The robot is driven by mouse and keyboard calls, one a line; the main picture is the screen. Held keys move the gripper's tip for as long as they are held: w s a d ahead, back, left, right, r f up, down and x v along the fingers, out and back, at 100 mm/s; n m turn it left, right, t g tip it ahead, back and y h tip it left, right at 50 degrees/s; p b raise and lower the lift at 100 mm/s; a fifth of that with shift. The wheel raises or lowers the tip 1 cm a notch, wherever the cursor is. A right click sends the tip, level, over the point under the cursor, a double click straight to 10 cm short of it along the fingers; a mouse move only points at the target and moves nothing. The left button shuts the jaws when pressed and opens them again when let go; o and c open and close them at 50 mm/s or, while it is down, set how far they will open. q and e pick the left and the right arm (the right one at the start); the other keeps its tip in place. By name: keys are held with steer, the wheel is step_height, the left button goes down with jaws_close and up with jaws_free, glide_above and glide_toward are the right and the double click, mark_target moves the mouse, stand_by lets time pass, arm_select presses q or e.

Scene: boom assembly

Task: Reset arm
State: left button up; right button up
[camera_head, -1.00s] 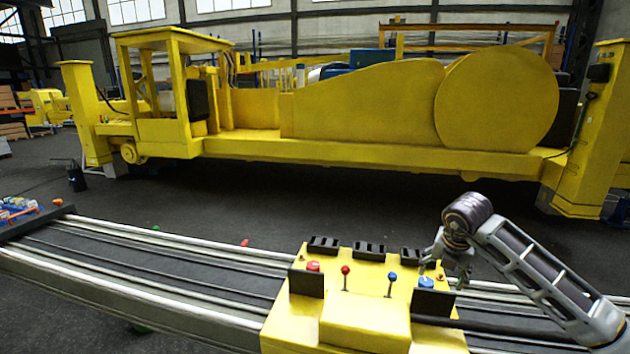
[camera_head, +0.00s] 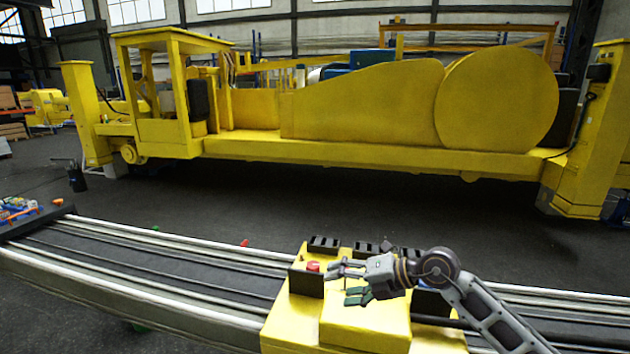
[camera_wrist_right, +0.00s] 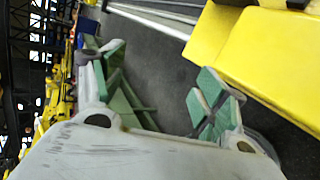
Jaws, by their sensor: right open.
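My right gripper (camera_head: 348,283) is over the yellow control box (camera_head: 365,323) in the head view, with its fingers pointing left. Its two fingers are apart and nothing is between them. In the right wrist view the green-padded fingers of the right gripper (camera_wrist_right: 165,105) are spread, with dark floor showing between them. The yellow box (camera_wrist_right: 268,55) is at the upper right there. A red button (camera_head: 313,266) shows on the box just left of the fingertips. The red and blue levers are hidden behind my right gripper and arm. My left gripper is not in view.
The box sits on a long grey rail bench (camera_head: 150,262) running across the front. Colourful small parts (camera_head: 22,208) lie at its left end. A large yellow machine (camera_head: 365,105) stands behind, across dark open floor (camera_head: 300,200).

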step_height(320, 180, up, 12)
steer(key=s+a+m+t+y, duration=0.2)
steer(key=a+m+t+y, duration=0.1)
steer(key=m+t+y, duration=0.45)
steer(key=w+d+f+m+t+h, duration=0.1)
steer(key=w+d+m+t+h, duration=0.1)
steer(key=d+m+t+h, duration=0.9)
steer(key=s+d+f+m+g+h, duration=0.2)
steer(key=d+f+m+g+h, duration=0.3)
steer(key=f, duration=0.4)
steer(key=s+d+f+m+g+h, duration=0.25)
steer(key=d+f+m+h, duration=0.2)
steer(key=f+m, duration=0.35)
steer(key=s+a+f+g+y, duration=0.2)
steer(key=s+f+g, duration=1)
steer(key=s+f, duration=0.75)
steer(key=s+f+g+b, duration=0.1)
steer(key=s+f+b, duration=0.15)
steer(key=f, duration=1.55)
steer(key=s+f+b, duration=0.1)
steer(key=f+b, duration=0.2)
steer(key=f, duration=1.6)
steer(key=s+d+f+b, duration=0.2)
steer(key=s+f, duration=0.9)
steer(key=f, duration=0.1)
steer(key=s+d+f+g+b, duration=0.1)
steer(key=s+d+f+b, duration=0.1)
steer(key=s+f, duration=0.9)
steer(key=shift+s+f+g, duration=0.3)
steer(key=shift+f, duration=0.3)
